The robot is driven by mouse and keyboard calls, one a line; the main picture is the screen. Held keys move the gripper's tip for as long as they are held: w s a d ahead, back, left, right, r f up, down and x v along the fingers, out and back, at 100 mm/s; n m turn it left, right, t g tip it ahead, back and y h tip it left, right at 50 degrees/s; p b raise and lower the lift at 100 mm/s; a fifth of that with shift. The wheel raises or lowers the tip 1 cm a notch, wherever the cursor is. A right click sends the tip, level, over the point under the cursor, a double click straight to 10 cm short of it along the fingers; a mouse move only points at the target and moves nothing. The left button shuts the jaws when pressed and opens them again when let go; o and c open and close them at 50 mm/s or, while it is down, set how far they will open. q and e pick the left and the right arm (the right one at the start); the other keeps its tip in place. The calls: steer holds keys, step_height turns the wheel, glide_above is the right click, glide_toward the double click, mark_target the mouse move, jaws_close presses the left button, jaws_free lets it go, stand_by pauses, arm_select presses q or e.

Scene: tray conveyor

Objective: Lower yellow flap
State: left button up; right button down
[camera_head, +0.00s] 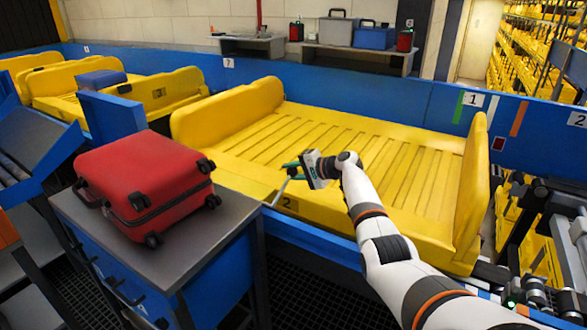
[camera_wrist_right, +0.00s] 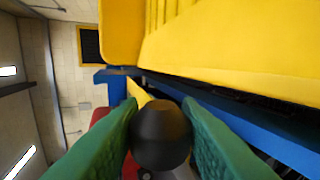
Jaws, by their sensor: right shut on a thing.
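The large yellow tray (camera_head: 340,150) has a slatted bed and tall rounded end walls. A low yellow flap (camera_head: 370,232) runs along its near side, by the label 2; its exact tilt is hard to tell. My right gripper (camera_head: 292,171) is at this near edge, left of the tray's middle. In the right wrist view its green fingers (camera_wrist_right: 160,130) are shut on a round black knob (camera_wrist_right: 160,137). A thin grey lever (camera_head: 281,191) shows just below the fingers in the head view. My left gripper is out of view.
A red suitcase (camera_head: 145,185) lies on a grey-topped blue stand (camera_head: 235,222) left of the gripper. A blue conveyor wall (camera_head: 400,100) runs behind the tray. Another yellow tray (camera_head: 165,92) holds a blue case (camera_head: 101,79). Black machinery (camera_head: 545,205) stands at the right.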

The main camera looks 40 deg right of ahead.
steer(key=shift+d+f, duration=0.15)
steer(key=shift+f, duration=0.4)
steer(key=shift+b, duration=0.3)
steer(key=shift+s+f, duration=0.1)
steer(key=shift+f, duration=0.2)
steer(key=c, duration=1.4)
jaws_free()
steer(key=o, duration=0.3)
steer(key=shift+d+f, duration=0.1)
steer(key=shift+d, duration=0.05)
steer(key=shift+r, duration=0.2)
steer(key=shift+s+d+r, duration=0.2)
steer(key=shift+s+d, duration=0.05)
steer(key=v, duration=1.1)
steer(key=shift+a, duration=0.15)
